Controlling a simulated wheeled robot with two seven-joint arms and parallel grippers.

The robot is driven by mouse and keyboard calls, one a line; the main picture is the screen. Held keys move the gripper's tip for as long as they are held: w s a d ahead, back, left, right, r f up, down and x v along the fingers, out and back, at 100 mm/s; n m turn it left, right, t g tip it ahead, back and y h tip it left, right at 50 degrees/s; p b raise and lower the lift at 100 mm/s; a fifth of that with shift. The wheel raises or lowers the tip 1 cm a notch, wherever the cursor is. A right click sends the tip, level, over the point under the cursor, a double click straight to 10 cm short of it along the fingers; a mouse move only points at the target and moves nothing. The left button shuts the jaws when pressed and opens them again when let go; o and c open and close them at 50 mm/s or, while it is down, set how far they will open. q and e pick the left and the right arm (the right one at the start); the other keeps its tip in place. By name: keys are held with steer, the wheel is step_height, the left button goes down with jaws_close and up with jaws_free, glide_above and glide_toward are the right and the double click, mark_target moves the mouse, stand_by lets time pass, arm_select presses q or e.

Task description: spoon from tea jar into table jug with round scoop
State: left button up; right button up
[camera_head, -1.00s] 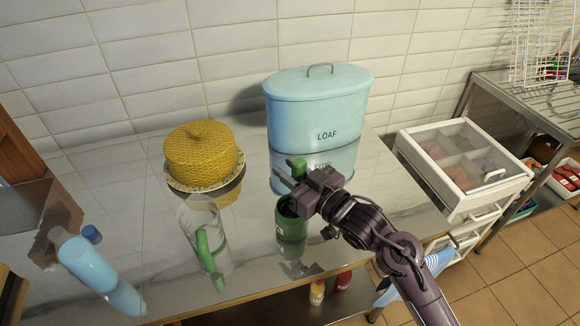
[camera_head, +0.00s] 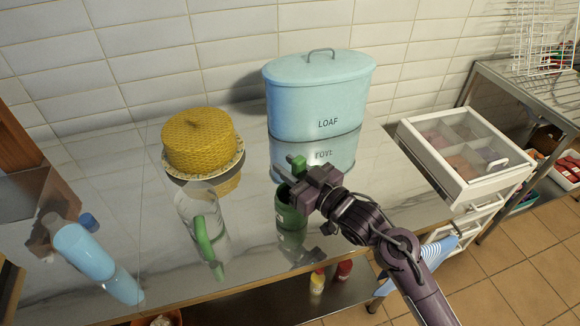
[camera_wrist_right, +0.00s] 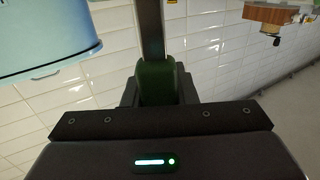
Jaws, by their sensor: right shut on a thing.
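The green tea jar (camera_head: 290,214) stands on the glossy table, partly hidden by my right gripper. My right gripper (camera_head: 298,177) is shut on the green handle of the round scoop (camera_head: 297,161), just above the jar's mouth. The handle also shows between the fingers in the right wrist view (camera_wrist_right: 157,82). The scoop's bowl is hidden, so I cannot tell how deep it sits in the jar. The clear table jug (camera_head: 186,208) with a green handle stands left of the jar; its contents are unclear. My left gripper is not in view.
A blue LOAF bin (camera_head: 318,98) stands behind the jar against the tiled wall. A yellow woven dome (camera_head: 199,141) sits on a plate behind the jug. A light blue cylinder (camera_head: 84,250) is at the left. A white drawer unit (camera_head: 464,160) is at the right.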

steer(key=shift+r, duration=0.15)
stand_by(0.5)
step_height(320, 180, up, 12)
steer(key=p, duration=1.1)
steer(key=shift+p, duration=0.35)
stand_by(0.5)
steer(key=shift+a+r, duration=0.1)
steer(key=shift+a, duration=0.05)
